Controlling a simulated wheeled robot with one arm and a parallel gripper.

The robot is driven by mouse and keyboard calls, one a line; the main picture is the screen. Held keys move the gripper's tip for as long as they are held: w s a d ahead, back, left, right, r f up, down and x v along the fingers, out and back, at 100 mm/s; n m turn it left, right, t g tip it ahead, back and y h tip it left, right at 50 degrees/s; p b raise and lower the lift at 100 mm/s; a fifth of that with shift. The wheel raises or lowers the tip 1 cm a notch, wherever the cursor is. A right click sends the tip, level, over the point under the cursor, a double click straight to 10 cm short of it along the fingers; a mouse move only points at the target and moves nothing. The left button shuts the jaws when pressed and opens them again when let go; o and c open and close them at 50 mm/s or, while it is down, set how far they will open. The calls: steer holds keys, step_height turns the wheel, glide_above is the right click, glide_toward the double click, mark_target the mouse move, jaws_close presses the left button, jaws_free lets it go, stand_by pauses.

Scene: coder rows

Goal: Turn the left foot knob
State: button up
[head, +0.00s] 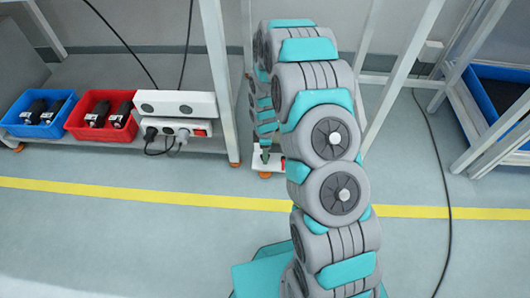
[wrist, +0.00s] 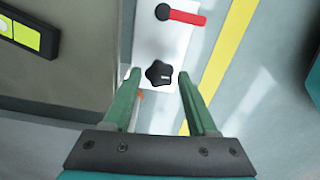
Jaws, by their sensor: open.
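The foot knob (wrist: 160,73) is a black star-shaped knob with a small white mark, on a white plate (wrist: 160,40) in the wrist view. A red lever (wrist: 182,15) with a black round end sits on the same plate, above the knob in the picture. My gripper (wrist: 159,77) is open, with its two green fingers apart and one on each side of the knob in the picture. No contact shows, and I cannot tell how far down the fingertips reach. In the head view the white plate (head: 258,166) shows low by a frame leg, and my arm hides most of the spot.
A white frame leg (head: 222,90) stands left of my arm. A blue bin (head: 12,124), a red bin (head: 80,130) and white socket boxes (head: 172,103) with cables stand further left. A yellow floor line (head: 120,191) crosses the floor. A black cable (head: 447,200) lies at right.

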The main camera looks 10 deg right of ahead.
steer(key=shift+r, duration=3.9)
steer(key=shift+r+p, duration=0.1)
steer(key=shift+p, duration=0.2)
steer(key=s+r+m+p, duration=0.15)
steer(key=s+r, duration=0.25)
steer(key=r, duration=0.4)
steer(key=s+r+m+p, duration=0.1)
steer(key=s+r+m, duration=0.2)
steer(key=r, duration=0.4)
steer(key=s+r+m+g+p, duration=0.1)
steer(key=s+r+m, duration=0.4)
steer(key=s+r, duration=0.5)
steer(key=s+r+m+p, duration=0.4)
steer(key=s+r, duration=0.6)
steer(key=s, duration=0.8)
steer(key=shift+s+r+m+g, duration=0.25)
steer(key=shift+s+m+g, duration=0.15)
steer(key=shift+m, duration=0.65)
steer(key=shift+a, duration=0.1)
